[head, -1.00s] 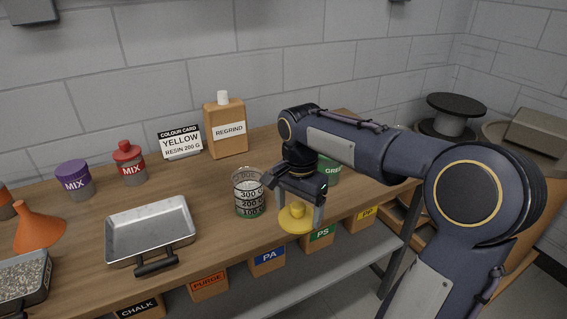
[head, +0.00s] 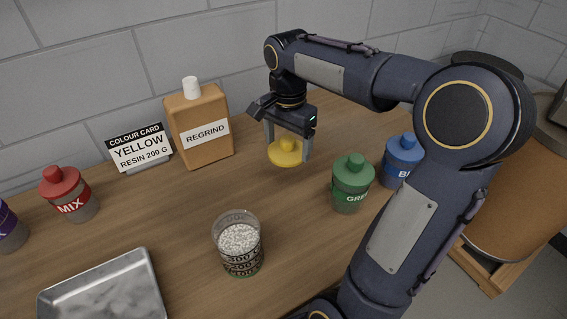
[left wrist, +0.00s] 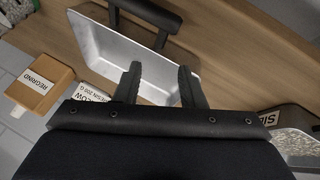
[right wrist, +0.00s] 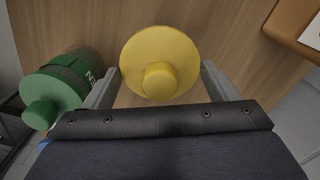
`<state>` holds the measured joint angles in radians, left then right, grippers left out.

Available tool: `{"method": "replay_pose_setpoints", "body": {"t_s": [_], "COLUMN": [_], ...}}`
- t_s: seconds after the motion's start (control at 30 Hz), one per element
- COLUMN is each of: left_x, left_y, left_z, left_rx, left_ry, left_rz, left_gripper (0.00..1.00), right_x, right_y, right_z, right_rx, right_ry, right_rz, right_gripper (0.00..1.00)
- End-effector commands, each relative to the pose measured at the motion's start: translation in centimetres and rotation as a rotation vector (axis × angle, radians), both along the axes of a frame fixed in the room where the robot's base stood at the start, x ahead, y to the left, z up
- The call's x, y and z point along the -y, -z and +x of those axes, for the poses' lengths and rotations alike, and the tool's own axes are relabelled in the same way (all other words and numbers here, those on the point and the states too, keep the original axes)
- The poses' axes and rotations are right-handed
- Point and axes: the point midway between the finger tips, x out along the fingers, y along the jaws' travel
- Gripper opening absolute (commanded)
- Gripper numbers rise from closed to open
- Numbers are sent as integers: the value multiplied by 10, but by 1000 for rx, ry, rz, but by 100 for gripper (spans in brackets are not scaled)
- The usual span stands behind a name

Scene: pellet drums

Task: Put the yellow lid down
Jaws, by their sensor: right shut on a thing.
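The yellow lid (head: 285,153) is a round disc with a knob. My right gripper (head: 287,143) is shut on it, over the bare wood between the regrind bottle and the green container. In the right wrist view the lid (right wrist: 160,52) sits between the two fingers (right wrist: 160,84), its knob towards the wrist. I cannot tell whether the lid touches the table. My left gripper (left wrist: 160,80) is open and empty above the metal tray (left wrist: 102,43).
The worktable (head: 190,205) holds a beaker of pellets (head: 238,245), a green container (head: 350,185), a blue one (head: 402,160), a red-lidded MIX container (head: 68,193), the regrind bottle (head: 200,130) and the yellow colour card (head: 140,148). Wood around the lid is clear.

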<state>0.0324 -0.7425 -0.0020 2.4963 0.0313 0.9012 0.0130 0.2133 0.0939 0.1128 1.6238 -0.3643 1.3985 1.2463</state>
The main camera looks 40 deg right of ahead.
Motion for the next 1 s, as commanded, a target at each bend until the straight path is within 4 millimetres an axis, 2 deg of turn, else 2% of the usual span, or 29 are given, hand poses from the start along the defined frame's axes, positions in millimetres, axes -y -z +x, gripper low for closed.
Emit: {"method": "replay_pose_setpoints", "body": {"t_s": [0.3,0.47,0.7,1.0], "left_x": [0,0,0,0], "left_y": [4,4,5,5], "left_z": [0,0,0,0], "left_rx": [0,0,0,0], "left_ry": [0,0,0,0], "left_rz": [0,0,0,0], "left_gripper": [36,36,36,36], "right_x": [0,0,0,0], "right_y": [51,66,97,100], "right_z": [-1,-1,-1,0], "right_rx": [-5,-2,-3,-1], "right_ry": [1,1,-1,0], "right_rz": [1,0,0,0], "right_gripper": [59,59,59,59]}}
